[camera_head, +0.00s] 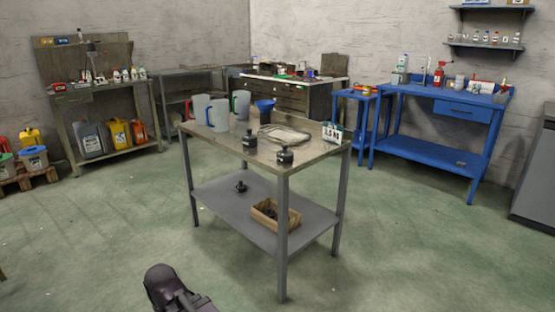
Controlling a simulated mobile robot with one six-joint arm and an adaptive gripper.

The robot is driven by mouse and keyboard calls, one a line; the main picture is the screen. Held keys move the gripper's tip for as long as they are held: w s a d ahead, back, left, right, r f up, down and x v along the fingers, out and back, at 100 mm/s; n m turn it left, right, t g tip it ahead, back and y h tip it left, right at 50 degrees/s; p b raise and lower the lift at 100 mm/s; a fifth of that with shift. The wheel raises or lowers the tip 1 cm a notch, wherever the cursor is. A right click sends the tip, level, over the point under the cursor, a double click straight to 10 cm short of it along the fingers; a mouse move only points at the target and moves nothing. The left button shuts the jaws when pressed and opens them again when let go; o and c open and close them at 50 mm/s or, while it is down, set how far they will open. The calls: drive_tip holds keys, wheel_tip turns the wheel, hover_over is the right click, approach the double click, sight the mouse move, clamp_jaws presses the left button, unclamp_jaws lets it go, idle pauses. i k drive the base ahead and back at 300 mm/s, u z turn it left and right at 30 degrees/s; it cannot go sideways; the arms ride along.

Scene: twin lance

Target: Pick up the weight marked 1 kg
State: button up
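Two black weights with knobbed tops stand upright on the metal table (215,143): one near the middle (249,141) and one near the front corner (285,157). Each has a pale marking too small to read. A smaller black weight (241,187) sits on the table's lower shelf (222,203). A wooden box (262,219) on that shelf holds dark items that I cannot make out. I cannot tell which weight is marked 1 kg. Part of my arm shows at the bottom edge, well apart from the table. My gripper's fingers are not visible.
The tabletop also holds several jugs (218,115), a blue funnel (264,108), a tray (284,135) and a small sign (332,133) that seems to read 1.5 KG. A blue bench (425,150) stands right. The green floor (400,250) around the table is clear.

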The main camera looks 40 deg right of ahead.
sight(283, 156)
drive_tip(key=u, duration=0.15)
drive_tip(key=k, duration=1.25)
drive_tip(key=z, duration=1.7)
drive_tip(key=i, duration=1.5)
